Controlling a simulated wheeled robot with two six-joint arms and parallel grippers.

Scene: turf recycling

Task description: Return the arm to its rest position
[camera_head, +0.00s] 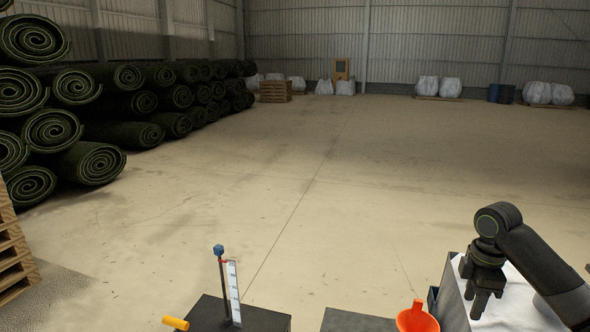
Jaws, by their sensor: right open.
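My right arm comes in from the lower right, dark grey, bent at a round joint. My right gripper (484,296) points down with its fingers apart, and I see nothing between them. It is over or in front of a grey box with a white top or lining (508,312); the exact height above it is unclear. My left gripper is not in view.
An orange funnel (417,318) stands left of the right gripper. A dark block (262,318) with an upright white scale (233,290) and a yellow handle (176,323) is at bottom centre-left. Rolled turf (95,163) is stacked at left. The middle floor is clear.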

